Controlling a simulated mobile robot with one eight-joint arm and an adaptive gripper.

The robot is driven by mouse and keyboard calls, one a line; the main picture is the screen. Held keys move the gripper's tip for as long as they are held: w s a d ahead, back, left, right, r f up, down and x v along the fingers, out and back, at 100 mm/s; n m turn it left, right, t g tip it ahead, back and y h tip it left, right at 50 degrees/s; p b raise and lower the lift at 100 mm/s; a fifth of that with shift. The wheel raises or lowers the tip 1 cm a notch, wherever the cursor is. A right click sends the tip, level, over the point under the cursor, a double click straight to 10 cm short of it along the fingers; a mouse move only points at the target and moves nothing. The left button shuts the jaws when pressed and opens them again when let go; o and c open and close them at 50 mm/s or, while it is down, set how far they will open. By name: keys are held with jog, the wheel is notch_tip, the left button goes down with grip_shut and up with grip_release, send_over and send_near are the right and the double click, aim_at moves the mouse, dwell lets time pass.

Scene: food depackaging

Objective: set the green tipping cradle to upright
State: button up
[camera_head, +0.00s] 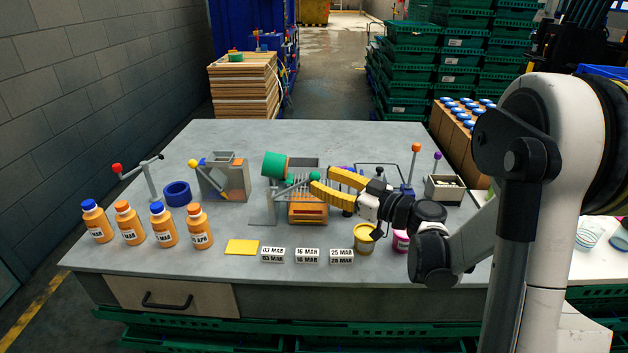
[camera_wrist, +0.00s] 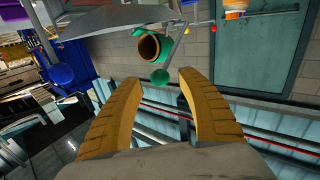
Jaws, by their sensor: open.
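The green tipping cradle (camera_head: 275,166) is a green cup on a grey metal stand (camera_head: 271,207) near the middle of the table. It is tilted, not upright. In the wrist view the cradle (camera_wrist: 138,47) turns its open mouth and brown inside towards the camera. A lever with a green ball knob (camera_head: 314,177) sticks out to its right. My gripper (camera_head: 323,180) has two yellow fingers, open, with their tips at the knob. In the wrist view the knob (camera_wrist: 160,76) shows between the fingertips (camera_wrist: 160,79). I cannot tell whether they touch it.
An orange drawer-like box (camera_head: 308,213) sits beside the stand. Several orange bottles (camera_head: 163,225) stand at the left front. A grey hopper with a yellow knob (camera_head: 221,178) is left of the cradle. Date blocks (camera_head: 307,255) and a yellow cloth (camera_head: 242,247) lie in front.

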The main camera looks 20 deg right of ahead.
aim_at(314, 176)
jog(key=shift+x, duration=1.65)
grip_shut()
